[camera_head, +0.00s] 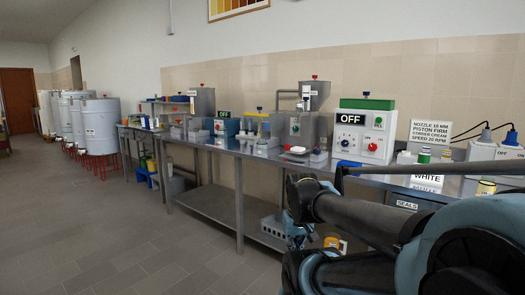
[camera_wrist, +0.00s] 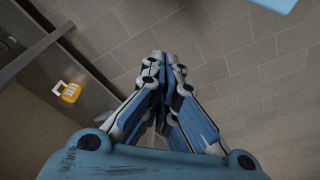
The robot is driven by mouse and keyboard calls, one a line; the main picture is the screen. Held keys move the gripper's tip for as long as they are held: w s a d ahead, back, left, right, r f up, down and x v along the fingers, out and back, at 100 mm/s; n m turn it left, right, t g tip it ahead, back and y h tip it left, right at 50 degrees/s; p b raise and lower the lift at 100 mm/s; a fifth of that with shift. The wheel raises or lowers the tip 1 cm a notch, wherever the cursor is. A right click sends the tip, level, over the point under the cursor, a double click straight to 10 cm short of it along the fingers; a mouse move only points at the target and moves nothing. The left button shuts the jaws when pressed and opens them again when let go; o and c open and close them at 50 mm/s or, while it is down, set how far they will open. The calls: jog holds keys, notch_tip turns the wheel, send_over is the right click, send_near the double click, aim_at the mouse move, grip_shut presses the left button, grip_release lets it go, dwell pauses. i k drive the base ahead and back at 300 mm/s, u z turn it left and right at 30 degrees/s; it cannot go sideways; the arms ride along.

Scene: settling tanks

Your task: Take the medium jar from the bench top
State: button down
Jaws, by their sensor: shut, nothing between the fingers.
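The steel bench top (camera_head: 240,149) runs along the wall in the head view. I cannot tell which is the medium jar. My gripper (camera_wrist: 163,58) is shut and empty in the wrist view, pointing over the tiled floor. In the head view my arm covers part of the bench's right front, and the gripper is low in front of the bench.
A control box marked OFF (camera_head: 365,132) and a white sign (camera_head: 430,132) stand on the bench. A yellow-orange container (camera_wrist: 70,92) shows beside the bench's lower part in the wrist view. White tanks (camera_head: 100,125) line the left. The floor (camera_head: 110,220) at left is clear.

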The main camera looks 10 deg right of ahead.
aim_at(261, 145)
jog(key=u, duration=0.55)
jog(key=i, duration=1.55)
jog(key=u, duration=0.2)
